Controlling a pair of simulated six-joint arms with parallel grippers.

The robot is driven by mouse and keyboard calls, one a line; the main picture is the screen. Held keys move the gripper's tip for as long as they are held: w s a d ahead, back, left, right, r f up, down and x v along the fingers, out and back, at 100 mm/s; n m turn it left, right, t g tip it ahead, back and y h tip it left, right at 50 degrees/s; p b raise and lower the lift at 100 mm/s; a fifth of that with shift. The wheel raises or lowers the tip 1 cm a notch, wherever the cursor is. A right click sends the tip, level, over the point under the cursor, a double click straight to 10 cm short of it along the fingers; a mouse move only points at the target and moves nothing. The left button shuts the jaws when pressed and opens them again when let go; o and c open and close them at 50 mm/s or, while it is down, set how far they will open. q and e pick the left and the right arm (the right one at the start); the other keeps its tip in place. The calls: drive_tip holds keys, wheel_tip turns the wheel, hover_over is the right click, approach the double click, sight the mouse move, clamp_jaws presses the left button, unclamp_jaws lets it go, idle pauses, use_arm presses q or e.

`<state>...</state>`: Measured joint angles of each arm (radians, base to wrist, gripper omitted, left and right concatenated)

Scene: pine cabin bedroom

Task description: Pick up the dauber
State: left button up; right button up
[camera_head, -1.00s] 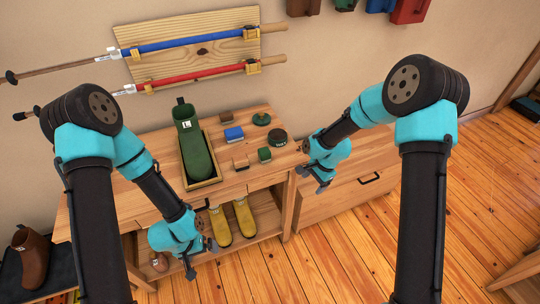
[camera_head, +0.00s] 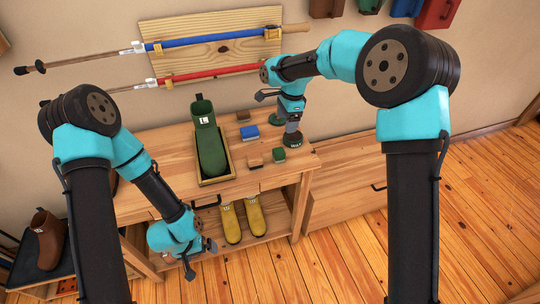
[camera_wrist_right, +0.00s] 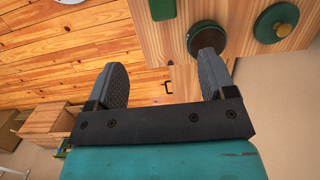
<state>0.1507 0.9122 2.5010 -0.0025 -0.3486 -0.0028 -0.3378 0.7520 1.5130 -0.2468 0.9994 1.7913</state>
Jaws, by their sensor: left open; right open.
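A round green piece with a knob (camera_head: 276,118), which looks like the dauber, lies at the bench's back right. It also shows at the upper right of the right wrist view (camera_wrist_right: 276,22). My right gripper (camera_head: 290,126) is open and empty, pointing down over the bench's right end. In the head view it partly hides the round dark wax tin (camera_head: 293,141). In the right wrist view the tin (camera_wrist_right: 207,38) is just beyond the right finger, between it and the green piece. My left gripper (camera_head: 201,257) is open and empty, low in front of the bench.
Yellow boots (camera_head: 242,221) stand below. Wall-mounted poles (camera_head: 210,75) hang behind.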

sight(279, 150)
drive_tip(key=shift+a+r, duration=0.1)
drive_tip(key=shift+r, duration=0.1)
drive_tip(key=f, duration=0.4)
drive_tip(key=a+f, duration=0.1)
drive_tip(key=f, duration=0.6)
drive_tip(key=shift+s+a+f, duration=0.15)
drive_tip(key=shift+f, duration=0.45)
drive_tip(key=shift+a+f, duration=0.25)
drive_tip(key=shift+f, duration=1.05)
drive_tip(key=shift+a+f, duration=0.25)
drive_tip(key=shift+f, duration=1.05)
